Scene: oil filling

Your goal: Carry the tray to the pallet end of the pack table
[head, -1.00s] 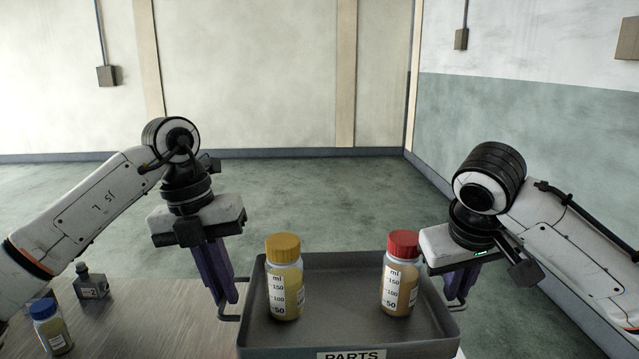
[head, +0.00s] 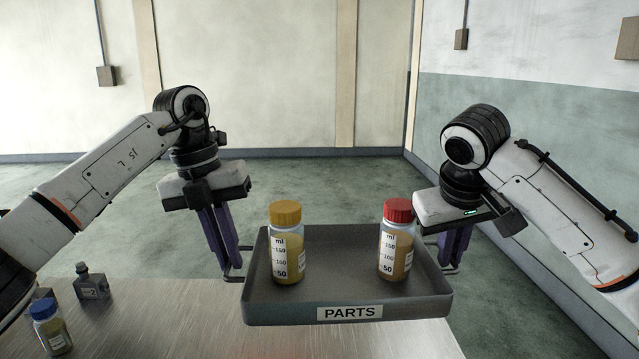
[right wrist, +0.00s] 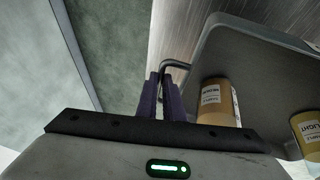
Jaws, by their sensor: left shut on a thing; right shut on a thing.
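A grey tray (head: 400,309) with a PARTS label hangs level between my grippers, over the far edge of the table. A yellow-capped bottle (head: 287,245) stands upright on its left side and a red-capped bottle (head: 396,242) upright on its right side. My left gripper (head: 230,274) is shut on the tray's left handle. My right gripper (head: 451,266) is shut on the right handle. In the right wrist view, my right gripper's purple fingers (right wrist: 162,98) close on the wire handle (right wrist: 175,64), beside the tray (right wrist: 215,62).
The brushed metal pack table (head: 190,318) lies below and in front. The table's middle looks clear. No pallet is in view.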

